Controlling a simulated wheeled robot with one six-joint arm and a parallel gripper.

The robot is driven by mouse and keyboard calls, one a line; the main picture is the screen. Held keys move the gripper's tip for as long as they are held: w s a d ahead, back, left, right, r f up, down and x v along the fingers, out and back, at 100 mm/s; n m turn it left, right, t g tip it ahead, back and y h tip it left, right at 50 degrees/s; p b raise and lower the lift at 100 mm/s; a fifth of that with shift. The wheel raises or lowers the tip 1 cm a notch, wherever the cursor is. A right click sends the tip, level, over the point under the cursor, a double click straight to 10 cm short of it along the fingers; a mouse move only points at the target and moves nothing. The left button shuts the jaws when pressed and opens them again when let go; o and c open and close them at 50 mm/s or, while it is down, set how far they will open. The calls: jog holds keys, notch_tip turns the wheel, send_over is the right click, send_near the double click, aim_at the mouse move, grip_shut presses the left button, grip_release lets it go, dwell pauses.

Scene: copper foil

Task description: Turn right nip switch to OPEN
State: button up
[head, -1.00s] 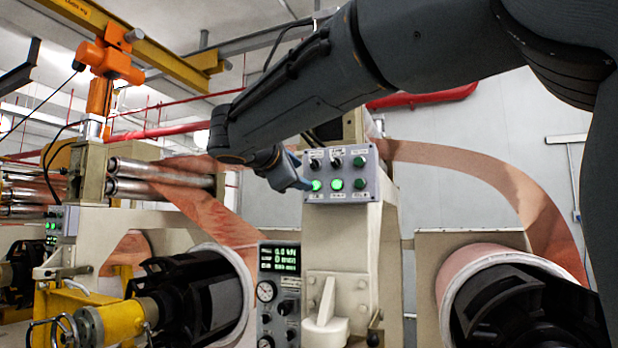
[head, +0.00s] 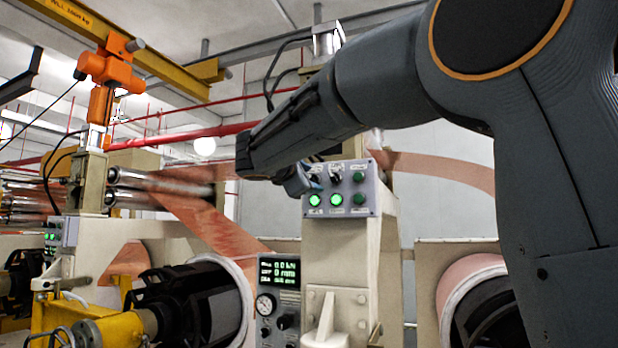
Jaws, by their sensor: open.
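The left switch (head: 315,170) is partly hidden by my gripper. Below are two lit green lamps (head: 315,200) and a darker green button (head: 359,198). My gripper (head: 308,183) is open and empty, at the box's upper left. Its fingertips are small and partly hidden, and I cannot tell whether they touch the box.
A gauge panel with a display (head: 279,272) stands below left of the box. Copper foil (head: 205,215) runs down at the left, and more foil (head: 440,170) passes behind my arm at the right. A foil roll (head: 470,275) is at the lower right.

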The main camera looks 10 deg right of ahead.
jog(key=shift+c, duration=0.2)
jog(key=c, duration=1)
